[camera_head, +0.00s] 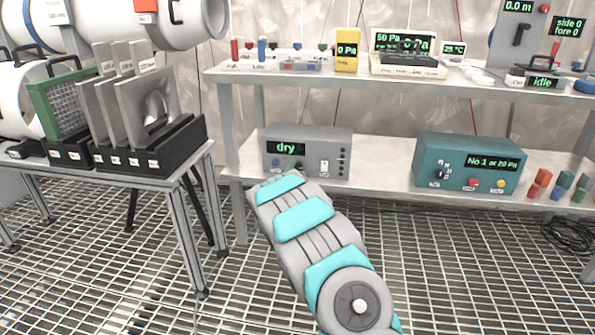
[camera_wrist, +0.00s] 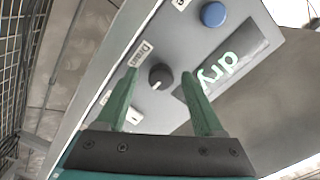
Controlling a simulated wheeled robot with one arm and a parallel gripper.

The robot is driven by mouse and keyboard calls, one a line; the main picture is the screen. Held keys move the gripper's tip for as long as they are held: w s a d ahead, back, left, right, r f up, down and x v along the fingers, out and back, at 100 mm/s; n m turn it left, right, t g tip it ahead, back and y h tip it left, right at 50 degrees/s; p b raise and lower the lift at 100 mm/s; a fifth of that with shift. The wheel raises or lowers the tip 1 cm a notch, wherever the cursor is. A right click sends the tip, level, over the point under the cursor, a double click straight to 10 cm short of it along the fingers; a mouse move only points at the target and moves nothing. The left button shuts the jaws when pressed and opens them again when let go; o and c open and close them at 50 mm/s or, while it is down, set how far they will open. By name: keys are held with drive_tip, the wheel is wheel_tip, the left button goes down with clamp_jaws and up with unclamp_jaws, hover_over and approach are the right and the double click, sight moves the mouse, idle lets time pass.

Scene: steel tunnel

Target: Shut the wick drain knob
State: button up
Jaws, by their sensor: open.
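The grey box (camera_head: 322,140) with a lit "dry" display (camera_head: 286,148) stands on the lower shelf. In the wrist view its front panel (camera_wrist: 118,88) is tilted, with the "dry" display (camera_wrist: 228,66) to the right. A dark round knob (camera_wrist: 160,76) with a pale pointer mark sits beside a small label that seems to read "Drain". My gripper (camera_wrist: 158,73) is open, its two green fingertips on either side of the knob with gaps; I cannot tell whether they touch the panel. In the head view my arm hides most of the gripper.
A blue button (camera_wrist: 213,14) sits on the panel above the knob in the wrist view. A teal box (camera_head: 470,164) stands right on the lower shelf (camera_head: 385,182), with coloured blocks beyond. The upper shelf (camera_head: 330,76) overhangs the grey box. A table (camera_head: 160,177) with black racks stands left.

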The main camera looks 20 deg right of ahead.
drive_tip(key=shift+w+d, duration=0.1)
clamp_jaws()
idle(0.6)
